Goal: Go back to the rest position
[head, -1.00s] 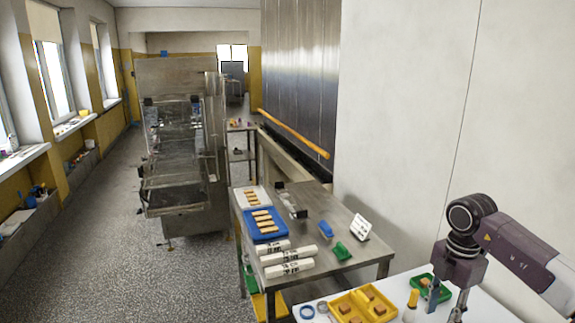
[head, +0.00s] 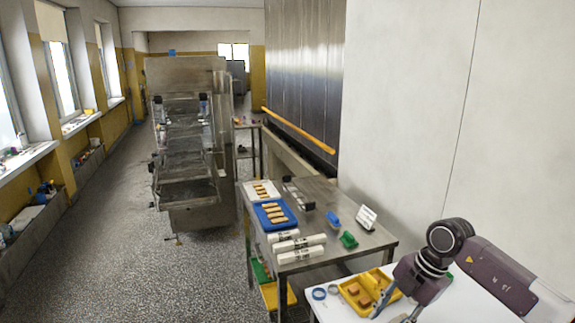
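My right arm comes in from the lower right over the white table. Its gripper (head: 396,300) points down beside the yellow tray, and whether its fingers are open or shut cannot be made out. My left gripper is not in view. The enrober machine (head: 187,150) stands on the floor ahead, left of the steel table (head: 345,222).
The steel table holds a blue tray (head: 259,222) of bars, a white tray (head: 249,186) of bars, white rolls (head: 300,254), a blue item (head: 332,218), a green item (head: 348,240) and a white card (head: 367,217). The yellow tray (head: 350,298) is on the white table (head: 470,305). Floor at left (head: 120,250) is clear.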

